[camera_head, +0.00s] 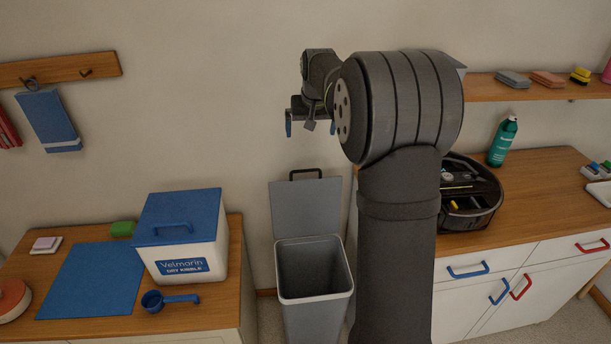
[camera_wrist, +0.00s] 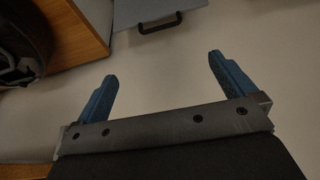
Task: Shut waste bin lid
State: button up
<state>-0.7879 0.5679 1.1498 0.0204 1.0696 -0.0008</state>
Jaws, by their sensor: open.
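The grey waste bin (camera_head: 314,285) stands on the floor between the two counters. Its grey lid (camera_head: 306,208) is open, standing upright at the back of the bin near the wall, with a black handle (camera_head: 306,173) on its top edge. In the wrist view part of the lid (camera_wrist: 184,8) and its black handle (camera_wrist: 160,24) show at the top edge. My gripper (camera_head: 310,127) is in the air above the lid, open and empty, with its blue fingers (camera_wrist: 163,82) spread wide. The lid's handle lies beyond the fingertips, apart from them. My arm hides the area right of the bin.
The left counter (camera_head: 200,323) holds a blue-lidded kibble box (camera_head: 185,245), a blue scoop (camera_head: 168,300) and a blue mat (camera_head: 92,280). The space above the bin opening is clear.

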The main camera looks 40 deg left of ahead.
jog(key=shift+v, duration=0.9)
